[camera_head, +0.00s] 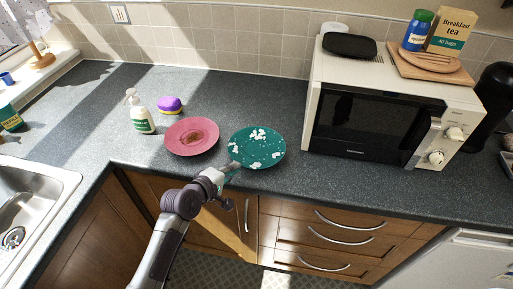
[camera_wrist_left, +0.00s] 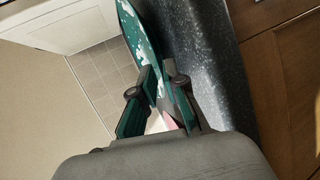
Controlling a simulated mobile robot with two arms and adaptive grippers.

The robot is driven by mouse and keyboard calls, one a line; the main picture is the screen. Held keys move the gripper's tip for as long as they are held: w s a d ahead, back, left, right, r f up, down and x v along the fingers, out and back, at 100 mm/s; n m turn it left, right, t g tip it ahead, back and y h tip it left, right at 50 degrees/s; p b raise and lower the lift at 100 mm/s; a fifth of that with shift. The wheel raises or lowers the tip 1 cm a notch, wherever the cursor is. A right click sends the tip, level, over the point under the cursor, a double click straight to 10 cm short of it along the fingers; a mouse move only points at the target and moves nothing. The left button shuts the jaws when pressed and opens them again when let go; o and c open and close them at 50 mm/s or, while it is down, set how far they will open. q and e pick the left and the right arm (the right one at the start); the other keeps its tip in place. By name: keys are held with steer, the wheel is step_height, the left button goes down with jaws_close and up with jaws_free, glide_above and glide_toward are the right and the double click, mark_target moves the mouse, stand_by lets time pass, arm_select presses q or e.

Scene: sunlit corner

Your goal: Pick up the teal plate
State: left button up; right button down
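The teal plate (camera_head: 257,147) with white spots lies on the dark counter, right of the pink plate (camera_head: 192,138). My left gripper (camera_head: 231,168) is at its front-left rim in the head view. In the left wrist view the teal plate (camera_wrist_left: 143,40) runs in edge-on between the two fingers of the left gripper (camera_wrist_left: 157,85). The fingers stand apart on either side of the rim; whether either pad touches it is hard to tell. A gap with a bit of pink shows between them. My right gripper is not in view.
A soap bottle (camera_head: 141,113) and a purple and yellow sponge (camera_head: 170,104) stand behind the pink plate. A microwave (camera_head: 385,100) stands to the right of the teal plate. The sink (camera_head: 30,205) is at the left. The counter's front edge runs just below the plates.

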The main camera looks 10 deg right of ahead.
arm_select(q)
steer(key=x, duration=0.3)
steer(key=shift+w+d+f, duration=0.1)
steer(key=shift+w, duration=0.2)
jaws_close()
